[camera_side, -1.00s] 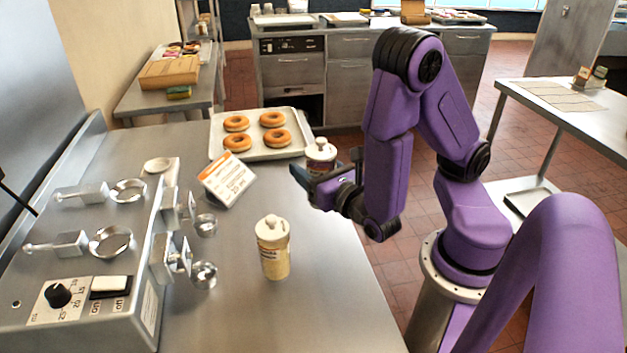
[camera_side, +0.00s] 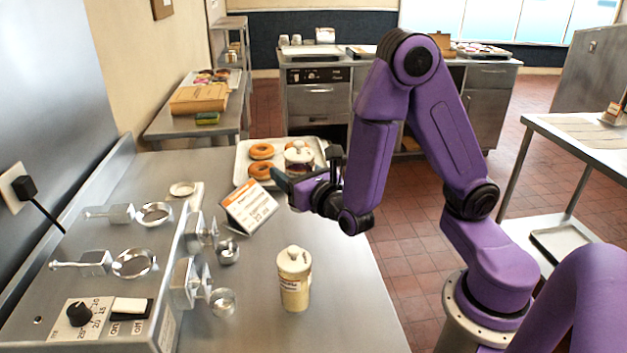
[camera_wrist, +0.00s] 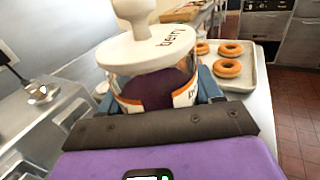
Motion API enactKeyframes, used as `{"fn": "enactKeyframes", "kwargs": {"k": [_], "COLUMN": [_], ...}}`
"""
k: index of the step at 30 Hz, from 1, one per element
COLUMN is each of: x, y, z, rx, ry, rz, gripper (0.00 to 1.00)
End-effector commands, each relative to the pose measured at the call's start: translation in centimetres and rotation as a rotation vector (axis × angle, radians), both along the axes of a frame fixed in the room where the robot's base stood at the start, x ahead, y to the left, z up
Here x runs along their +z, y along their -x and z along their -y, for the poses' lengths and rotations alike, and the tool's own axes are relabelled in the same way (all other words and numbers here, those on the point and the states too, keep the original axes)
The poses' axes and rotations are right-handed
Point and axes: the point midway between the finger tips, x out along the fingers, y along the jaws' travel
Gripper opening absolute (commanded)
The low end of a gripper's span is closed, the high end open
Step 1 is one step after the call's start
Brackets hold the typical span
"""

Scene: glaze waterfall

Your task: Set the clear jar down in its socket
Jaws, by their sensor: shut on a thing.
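My gripper (camera_side: 291,182) is shut on a clear jar (camera_wrist: 158,88) with dark purple contents, an orange-and-white label and a white knobbed lid. In the wrist view the jar sits between the blue fingers, lid up. In the side view its white lid (camera_side: 299,154) shows in front of the donut tray, and my gripper hides most of its body. A grey metal machine stands at the left with two ring holders, a far one (camera_side: 169,213) and a near one (camera_side: 117,264). The jar is held to the right of them, apart from both. I cannot tell which is its socket.
A cream jar (camera_side: 294,287) stands upright on the steel table. A tilted sign card (camera_side: 249,207) stands between the machine and my gripper. A donut tray (camera_side: 241,174) lies at the back. Small metal cups (camera_side: 223,302) stick out from the machine's right side.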

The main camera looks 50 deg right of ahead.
Motion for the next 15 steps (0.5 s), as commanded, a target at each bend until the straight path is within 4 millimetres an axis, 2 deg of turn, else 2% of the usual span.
{"fn": "enactKeyframes", "kwargs": {"k": [5, 15], "x": [0.8, 2.5], "y": [-3.2, -8.3], "z": [-3.0, -13.1], "rx": [0.035, 0.120], "ry": [-0.003, -0.006], "rz": [0.006, 0.002], "gripper": [0.16, 0.16]}}
